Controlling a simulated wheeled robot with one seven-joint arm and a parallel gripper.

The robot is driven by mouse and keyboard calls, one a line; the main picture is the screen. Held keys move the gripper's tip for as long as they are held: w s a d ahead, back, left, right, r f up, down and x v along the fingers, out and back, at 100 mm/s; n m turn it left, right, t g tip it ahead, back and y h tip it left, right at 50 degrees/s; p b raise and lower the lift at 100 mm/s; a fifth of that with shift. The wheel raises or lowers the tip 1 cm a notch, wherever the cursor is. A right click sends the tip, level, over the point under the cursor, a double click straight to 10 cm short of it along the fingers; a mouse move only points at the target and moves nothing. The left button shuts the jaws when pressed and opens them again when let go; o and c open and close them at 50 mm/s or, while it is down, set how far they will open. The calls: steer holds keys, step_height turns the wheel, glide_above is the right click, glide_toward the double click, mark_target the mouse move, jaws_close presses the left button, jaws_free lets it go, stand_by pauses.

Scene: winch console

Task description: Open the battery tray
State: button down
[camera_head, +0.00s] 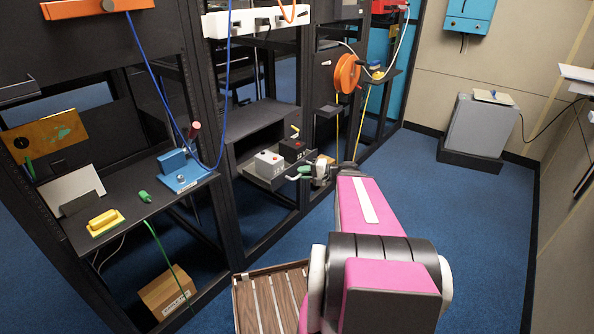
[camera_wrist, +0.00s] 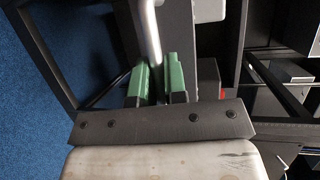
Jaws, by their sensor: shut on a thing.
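The battery tray (camera_head: 278,184) is a grey tray low in the middle rack, and it juts out a little from the rack's front. A light grey battery box (camera_head: 268,161) and a black battery box (camera_head: 293,148) sit on it. My gripper (camera_head: 297,174) is at the tray's right front side. In the wrist view, my gripper's green fingers (camera_wrist: 155,78) are shut on a round metal handle bar (camera_wrist: 148,35). The bar's far end runs out of the top of that picture. In the head view the handle is mostly hidden by the gripper.
A shelf at left holds a blue device (camera_head: 184,172), a yellow-handled block (camera_head: 105,221) and a green piece (camera_head: 145,196). An orange reel (camera_head: 347,73) hangs on the right rack. A slatted wooden surface (camera_head: 270,300) is at bottom centre. Blue floor is clear to the right.

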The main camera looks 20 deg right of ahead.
steer(key=shift+s+d, duration=0.35)
steer(key=shift+s, duration=0.15)
steer(key=c, duration=1.2)
jaws_free()
steer(key=v, duration=1)
steer(key=shift+s+d+r, duration=0.1)
steer(key=shift+s+d, duration=0.1)
steer(key=shift+d, duration=0.15)
steer(key=shift+a, duration=0.1)
